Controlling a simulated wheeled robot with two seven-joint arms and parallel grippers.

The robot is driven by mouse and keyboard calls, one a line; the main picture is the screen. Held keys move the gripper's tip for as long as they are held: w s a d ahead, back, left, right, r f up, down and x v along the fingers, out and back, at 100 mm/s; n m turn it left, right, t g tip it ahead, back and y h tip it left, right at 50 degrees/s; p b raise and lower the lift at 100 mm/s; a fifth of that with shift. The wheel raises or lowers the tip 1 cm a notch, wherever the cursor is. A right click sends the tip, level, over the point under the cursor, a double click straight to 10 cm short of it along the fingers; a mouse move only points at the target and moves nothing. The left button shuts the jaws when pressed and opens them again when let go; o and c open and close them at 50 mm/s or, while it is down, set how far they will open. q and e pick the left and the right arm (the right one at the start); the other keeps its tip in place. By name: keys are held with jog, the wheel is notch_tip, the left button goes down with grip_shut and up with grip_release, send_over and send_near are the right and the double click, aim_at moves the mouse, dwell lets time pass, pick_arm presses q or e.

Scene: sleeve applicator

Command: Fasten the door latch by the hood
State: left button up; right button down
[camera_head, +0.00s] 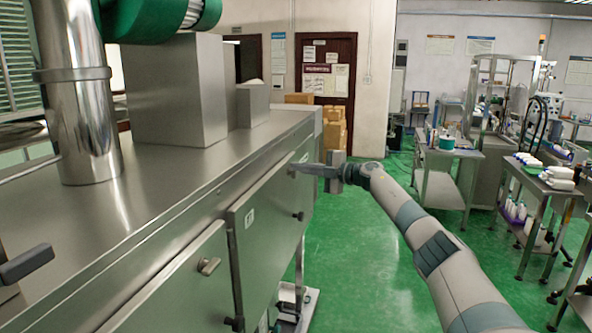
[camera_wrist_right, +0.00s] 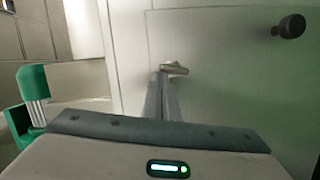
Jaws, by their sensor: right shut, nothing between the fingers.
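The steel machine has a row of front doors. In the right wrist view, a metal latch lever (camera_wrist_right: 175,68) sticks out sideways from the pale door panel (camera_wrist_right: 225,95). My right gripper (camera_head: 296,170) reaches the far upper part of the door front in the head view. It also shows in the right wrist view (camera_wrist_right: 161,80), fingers together and empty, tips at or just below the lever; whether they touch it I cannot tell. In the head view the gripper and the small scale hide most of that latch.
A nearer door carries another latch lever (camera_head: 208,265). A black knob (camera_wrist_right: 290,26) sticks out at upper right in the wrist view. A steel box (camera_head: 175,90) and a shiny duct (camera_head: 85,110) stand on the machine top. Green floor (camera_head: 375,265) is open to the right, before trolleys (camera_head: 540,180).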

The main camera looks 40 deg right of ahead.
aim_at(290, 161)
jog(key=shift+w+d+r, duration=0.1)
jog(key=shift+w+r, duration=0.05)
jog(key=shift+r, duration=0.1)
jog(key=shift+d, duration=0.3)
jog(key=shift+w+d+p, duration=0.2)
jog(key=shift+d+p, duration=0.05)
jog(key=shift+p, duration=0.05)
jog(key=shift+w+d, duration=0.15)
jog(key=shift+d, duration=0.05)
jog(key=shift+w+d, duration=0.35)
jog(key=shift+d, duration=0.1)
jog(key=shift+f, duration=0.1)
dwell(1.1)
